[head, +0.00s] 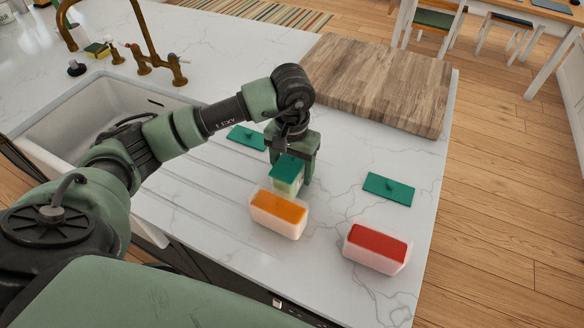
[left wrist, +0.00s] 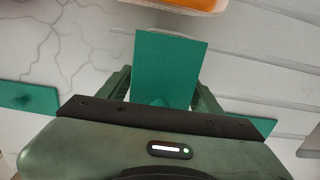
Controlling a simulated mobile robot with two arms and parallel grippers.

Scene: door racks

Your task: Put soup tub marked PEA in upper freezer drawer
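A tub with a green lid and pale green sides (head: 287,185) is at the middle of the counter, just behind the orange-filled tub. Its lid also shows in the left wrist view (left wrist: 168,65). No marking is readable on it. My left gripper (head: 290,168) points down at this tub with a finger on each side; the fingers also show in the left wrist view (left wrist: 162,95). I cannot tell whether they press on the tub or whether it is off the counter. My right gripper is not in view. No freezer drawer is in view.
An open orange-filled tub (head: 278,214) and an open red-filled tub (head: 376,248) stand in front. Loose green lids lie at left (head: 246,138) and right (head: 388,188). A wooden board (head: 380,80) lies behind. The sink (head: 85,125) is left.

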